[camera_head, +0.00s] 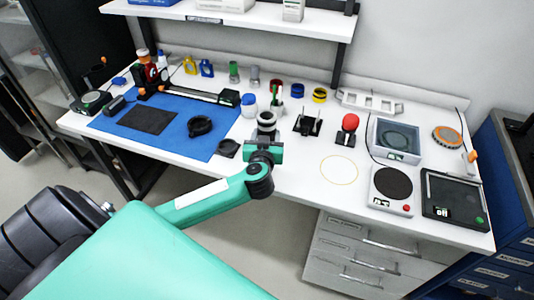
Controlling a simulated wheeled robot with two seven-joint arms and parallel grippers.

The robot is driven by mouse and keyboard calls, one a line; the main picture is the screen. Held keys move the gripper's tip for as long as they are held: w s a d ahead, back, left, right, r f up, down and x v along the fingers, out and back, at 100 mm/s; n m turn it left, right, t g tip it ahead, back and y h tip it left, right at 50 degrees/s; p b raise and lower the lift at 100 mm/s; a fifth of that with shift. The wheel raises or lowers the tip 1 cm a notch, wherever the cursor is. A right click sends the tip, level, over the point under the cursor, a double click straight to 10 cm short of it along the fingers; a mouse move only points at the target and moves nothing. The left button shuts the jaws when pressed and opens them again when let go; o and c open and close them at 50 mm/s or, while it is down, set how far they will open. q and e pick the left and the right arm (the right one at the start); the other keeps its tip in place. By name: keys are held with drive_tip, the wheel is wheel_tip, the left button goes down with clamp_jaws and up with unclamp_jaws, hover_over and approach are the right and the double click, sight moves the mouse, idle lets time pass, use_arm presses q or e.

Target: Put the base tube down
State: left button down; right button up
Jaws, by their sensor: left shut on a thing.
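My left gripper (266,136) is above the front middle of the white bench, at the end of my green arm. It is shut on a short grey and black cylinder (267,119), which looks like the base tube. My wrist hides part of the grip, and I cannot tell whether the tube touches the bench top. My right gripper is out of view.
A blue mat (182,112) with a black ring part (200,126) lies left. A blue-lidded jar (249,105) stands close behind my gripper. A black stand (308,122) and a red-knobbed part (348,128) are right. The yellow-outlined circle (339,157) is empty.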

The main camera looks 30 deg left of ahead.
use_arm(q)
drive_tip(key=shift+a+f, duration=0.1)
drive_tip(key=shift+f, duration=3.65)
drive_tip(key=c, duration=0.6)
unclamp_jaws()
drive_tip(key=shift+f, duration=0.1)
drive_tip(key=b+v, duration=0.1)
drive_tip(key=v, duration=1.1)
